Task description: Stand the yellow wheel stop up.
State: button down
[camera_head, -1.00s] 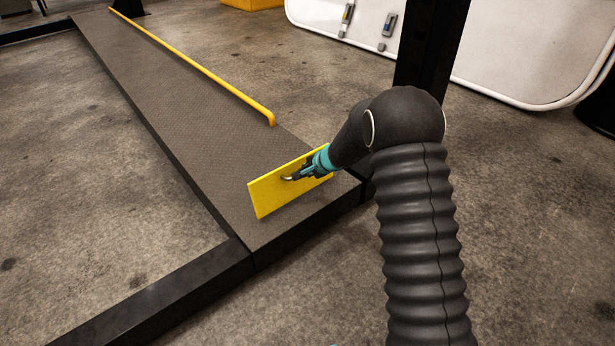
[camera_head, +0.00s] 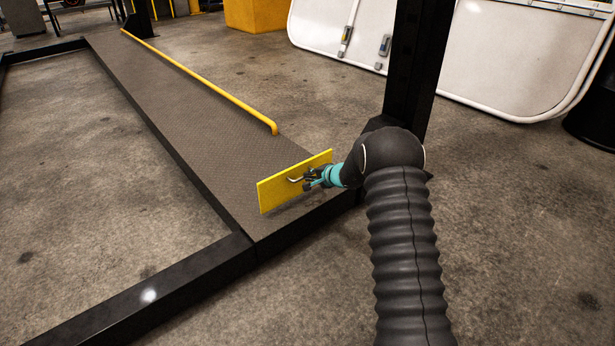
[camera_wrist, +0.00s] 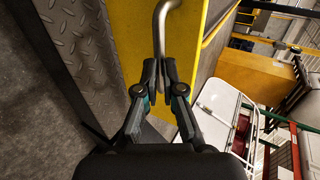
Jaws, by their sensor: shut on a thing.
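The yellow wheel stop (camera_head: 276,191) is a flat plate with a small metal handle (camera_head: 295,180) on its face. It stands steeply upright across the near end of the dark ramp. My gripper (camera_head: 310,178) reaches it from the right and is shut on the handle. In the wrist view, the fingertips (camera_wrist: 160,75) close on the bent metal handle (camera_wrist: 160,30), with the yellow plate (camera_wrist: 128,35) behind. The lower edge of the plate is at the ramp surface; I cannot tell whether it is locked there.
The treadplate ramp (camera_head: 200,115) runs away to the upper left, with a yellow rail (camera_head: 205,85) along its right side. A black post (camera_head: 412,65) stands just behind my arm. A white panel (camera_head: 480,50) is at the back right. Open concrete floor lies on both sides.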

jog(key=f, duration=0.1)
jog(key=s+f, duration=0.1)
jog(key=shift+a+f, duration=0.1)
jog(key=shift+f, duration=0.25)
jog(key=c, duration=1.7)
grip_release()
jog(key=o, duration=0.4)
jog(key=shift+w+f+g, duration=0.15)
jog(key=shift+f+g, duration=0.15)
jog(key=shift+f, duration=0.2)
jog(key=shift+o, duration=0.9)
jog(key=shift+r, duration=0.35)
jog(key=shift+c, duration=0.4)
jog(key=v, duration=1.2)
jog(key=shift+r, duration=0.4)
